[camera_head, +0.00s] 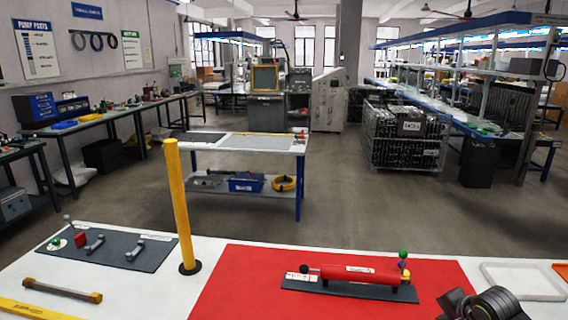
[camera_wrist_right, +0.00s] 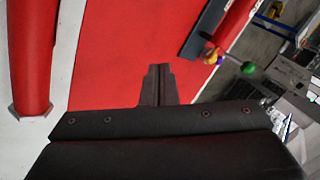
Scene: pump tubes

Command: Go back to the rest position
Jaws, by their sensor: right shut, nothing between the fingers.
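My right gripper (camera_wrist_right: 158,85) shows in the right wrist view with its two fingers together and nothing between them, over the red mat (camera_wrist_right: 110,60). Part of my right arm shows at the bottom right of the head view; its fingertips cannot be made out there. My left gripper is not in view. A red pump tube (camera_head: 355,275) lies on a dark base on the red mat (camera_head: 235,280), with a green ball (camera_head: 403,254) at its right end. In the right wrist view, the green ball (camera_wrist_right: 248,67) is apart from the fingers, up and to the right.
A yellow post (camera_head: 179,205) stands upright on the white table. A grey mat (camera_head: 105,247) with small parts lies left, a grey rod (camera_head: 62,290) in front of it. A white tray (camera_head: 522,280) is at right.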

